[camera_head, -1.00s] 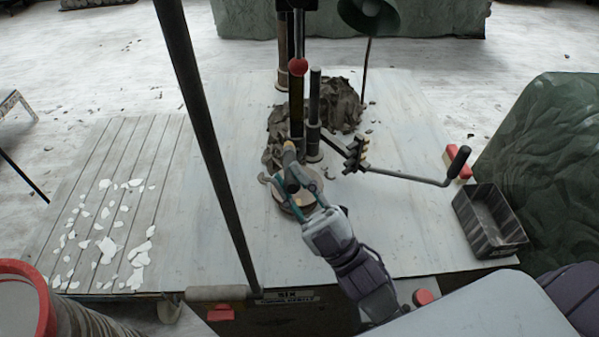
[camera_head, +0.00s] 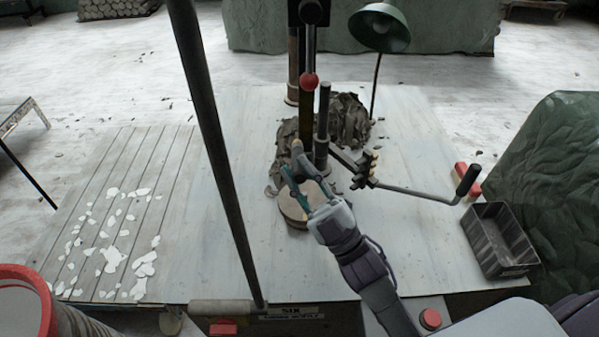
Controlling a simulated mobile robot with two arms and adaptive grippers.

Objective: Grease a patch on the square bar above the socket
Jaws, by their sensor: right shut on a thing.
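The square bar (camera_head: 306,110) stands upright at the table's middle, dark with a yellowish strip. A red ball knob (camera_head: 309,81) shows in front of its upper part. My right gripper (camera_head: 304,180) is in front of the bar's lower end, above a round tan disc (camera_head: 293,212). It is shut on a short stick-like tool with a tan end (camera_head: 298,147), which points up beside the bar. I cannot tell whether the tool touches the bar. The socket at the bar's foot is hidden or not clearly told apart. My left gripper is not in view.
A dark upright post (camera_head: 322,125) stands just right of the bar, with a crank handle (camera_head: 420,195) reaching right. Clay trimmings (camera_head: 349,118) lie behind. A dark tray (camera_head: 497,240) sits at right, and a long pole (camera_head: 215,150) crosses at left. White flakes lie on the slatted boards.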

